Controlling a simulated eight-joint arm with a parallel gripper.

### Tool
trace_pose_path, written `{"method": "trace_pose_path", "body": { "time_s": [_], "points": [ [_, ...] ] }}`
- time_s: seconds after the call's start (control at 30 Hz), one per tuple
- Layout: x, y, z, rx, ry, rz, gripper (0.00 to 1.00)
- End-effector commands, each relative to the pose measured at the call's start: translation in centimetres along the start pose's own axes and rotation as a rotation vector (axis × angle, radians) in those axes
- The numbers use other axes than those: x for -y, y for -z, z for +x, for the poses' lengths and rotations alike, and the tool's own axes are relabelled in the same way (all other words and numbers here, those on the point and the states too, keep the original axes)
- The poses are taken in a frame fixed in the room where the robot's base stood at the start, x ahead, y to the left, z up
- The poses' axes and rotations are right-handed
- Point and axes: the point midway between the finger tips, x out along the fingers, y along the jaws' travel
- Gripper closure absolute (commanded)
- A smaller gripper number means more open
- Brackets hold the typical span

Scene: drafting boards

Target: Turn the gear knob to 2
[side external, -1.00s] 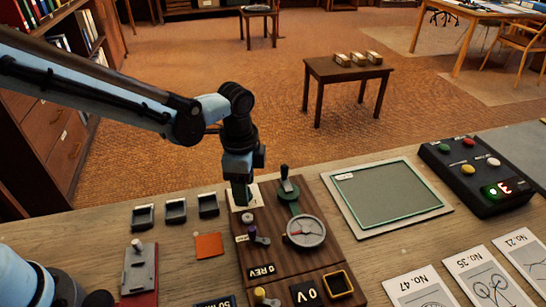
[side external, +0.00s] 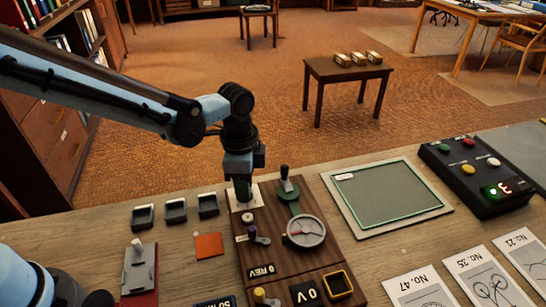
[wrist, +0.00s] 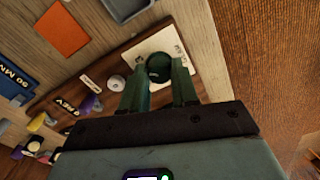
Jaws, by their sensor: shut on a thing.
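The gear knob (wrist: 158,66) is a round dark green knob on a white plate (wrist: 172,42) with small marks that I cannot read. My gripper (wrist: 160,78) is shut on it, one finger on each side in the wrist view. In the side view my gripper (side external: 243,190) points straight down at the far left corner of the brown wooden board (side external: 262,225). There the fingers hide most of the knob, and part of the white plate (side external: 257,196) shows beside them. The knob's setting cannot be read.
The board also carries a green-based lever (side external: 287,185), a round dial (side external: 305,231) and a small purple-tipped lever (side external: 254,236), all close to my gripper. An orange square (side external: 208,246) lies to the left. A framed green panel (side external: 388,192) lies to the right.

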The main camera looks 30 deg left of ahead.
Motion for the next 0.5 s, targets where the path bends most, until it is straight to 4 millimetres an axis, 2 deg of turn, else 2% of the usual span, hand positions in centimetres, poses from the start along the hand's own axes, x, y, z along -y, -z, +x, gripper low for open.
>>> {"method": "trace_pose_path", "body": {
  "time_s": [0.5],
  "points": [
    [0.03, -0.01, 0.01, 0.000, -0.001, -0.401, 1.00]
  ]
}}
